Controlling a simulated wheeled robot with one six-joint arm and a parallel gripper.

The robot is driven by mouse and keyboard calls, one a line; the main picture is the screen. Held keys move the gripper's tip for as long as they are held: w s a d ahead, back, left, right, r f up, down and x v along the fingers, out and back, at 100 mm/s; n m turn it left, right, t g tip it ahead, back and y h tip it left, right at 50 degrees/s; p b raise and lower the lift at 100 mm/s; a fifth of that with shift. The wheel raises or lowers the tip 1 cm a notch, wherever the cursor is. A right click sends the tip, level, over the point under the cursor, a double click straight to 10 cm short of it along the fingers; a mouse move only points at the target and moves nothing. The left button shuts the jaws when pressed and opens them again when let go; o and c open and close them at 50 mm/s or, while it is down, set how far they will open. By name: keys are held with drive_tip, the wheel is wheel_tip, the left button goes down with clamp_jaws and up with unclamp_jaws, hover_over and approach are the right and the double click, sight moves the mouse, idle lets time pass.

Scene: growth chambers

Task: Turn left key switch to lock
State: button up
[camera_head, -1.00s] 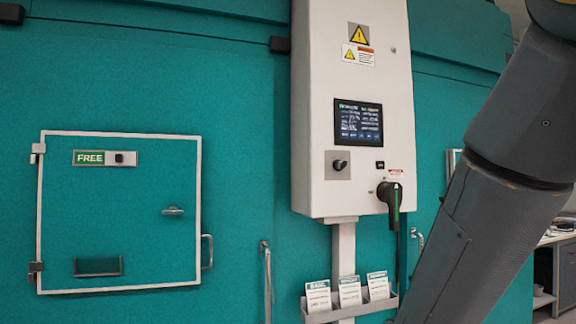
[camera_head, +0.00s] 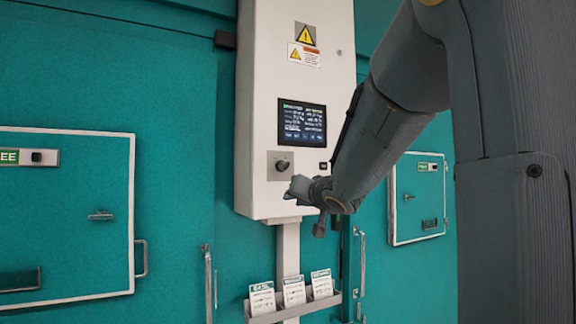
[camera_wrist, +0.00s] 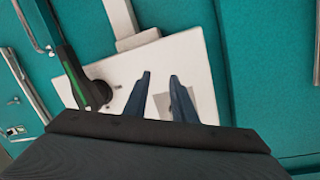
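The left door's key switch (camera_head: 37,157) is a small black knob on a pale plate at the far left of the head view. The green label (camera_head: 9,156) beside it is cut by the picture edge and shows only "EE". The right door (camera_head: 418,198) carries a similar plate with a green label (camera_head: 427,166), too small to read. My gripper (camera_head: 293,195) is in front of the control box's lower part, well right of the left switch. In the wrist view its two blue fingers (camera_wrist: 161,76) are apart with nothing between them.
The white control box (camera_head: 262,110) has a screen (camera_head: 302,122) and a black knob (camera_head: 282,166). A card rack (camera_head: 293,306) hangs below. Door handles (camera_head: 141,258) stick out.

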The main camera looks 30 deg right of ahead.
drive_tip(key=t+y, duration=0.2)
approach(287, 164)
drive_tip(key=w, duration=0.3)
drive_tip(key=shift+n, duration=0.3)
drive_tip(key=w+p, duration=0.1)
drive_tip(key=w, duration=0.6)
drive_tip(key=shift+w+r, duration=0.1)
drive_tip(key=shift+w, duration=0.15)
drive_tip(key=shift+c, duration=0.4)
clamp_jaws()
